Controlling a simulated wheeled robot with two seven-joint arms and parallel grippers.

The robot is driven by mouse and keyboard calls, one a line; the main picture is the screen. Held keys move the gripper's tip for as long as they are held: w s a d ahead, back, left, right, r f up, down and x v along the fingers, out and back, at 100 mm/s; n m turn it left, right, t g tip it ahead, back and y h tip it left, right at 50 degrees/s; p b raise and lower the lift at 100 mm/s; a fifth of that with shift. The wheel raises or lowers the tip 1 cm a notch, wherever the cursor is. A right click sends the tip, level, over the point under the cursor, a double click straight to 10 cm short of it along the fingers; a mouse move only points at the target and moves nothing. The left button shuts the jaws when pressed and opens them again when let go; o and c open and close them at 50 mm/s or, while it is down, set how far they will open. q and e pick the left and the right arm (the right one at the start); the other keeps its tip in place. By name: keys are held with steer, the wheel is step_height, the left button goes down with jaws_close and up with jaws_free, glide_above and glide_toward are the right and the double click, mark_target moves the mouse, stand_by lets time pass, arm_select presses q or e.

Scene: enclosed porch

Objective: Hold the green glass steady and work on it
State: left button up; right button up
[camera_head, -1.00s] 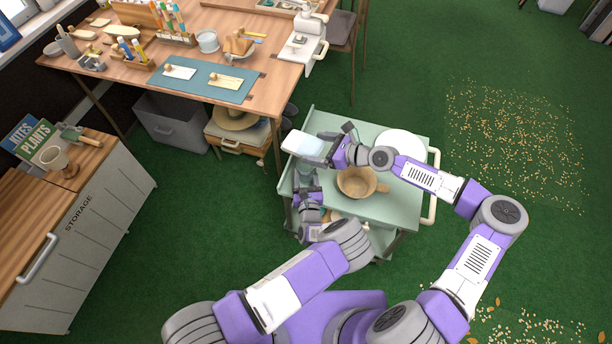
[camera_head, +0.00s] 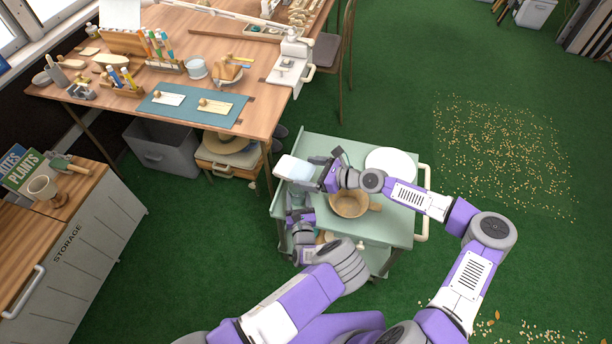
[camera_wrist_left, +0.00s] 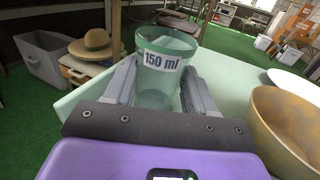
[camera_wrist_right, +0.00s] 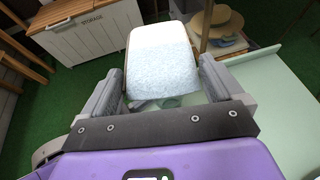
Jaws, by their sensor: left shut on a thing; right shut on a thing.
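The green glass (camera_wrist_left: 163,68), a clear tapered cup labelled "150 ml", stands upright between the fingers of my left gripper (camera_wrist_left: 160,95). That gripper is shut on it, above the pale green cart top (camera_head: 330,143). In the head view, my left gripper (camera_head: 299,212) is partly hidden by its own wrist. My right gripper (camera_wrist_right: 165,95) is shut on a pale block (camera_wrist_right: 162,58), white at one end and speckled light blue at the other. In the head view the block (camera_head: 295,168) is above the glass and hides part of it. I cannot tell whether they touch.
A tan bowl (camera_head: 349,203) and a white plate (camera_head: 391,163) sit on the cart, right of the glass. The wooden workbench (camera_head: 240,50) stands behind, with a straw hat (camera_wrist_left: 92,42) and grey bin (camera_head: 165,148) below. A storage cabinet (camera_head: 85,245) is at left.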

step_height(320, 180, down, 6)
steer(key=shift+s+d, duration=0.15)
steer(key=shift+d, duration=0.1)
steer(key=shift+f, duration=0.65)
stand_by(0.8)
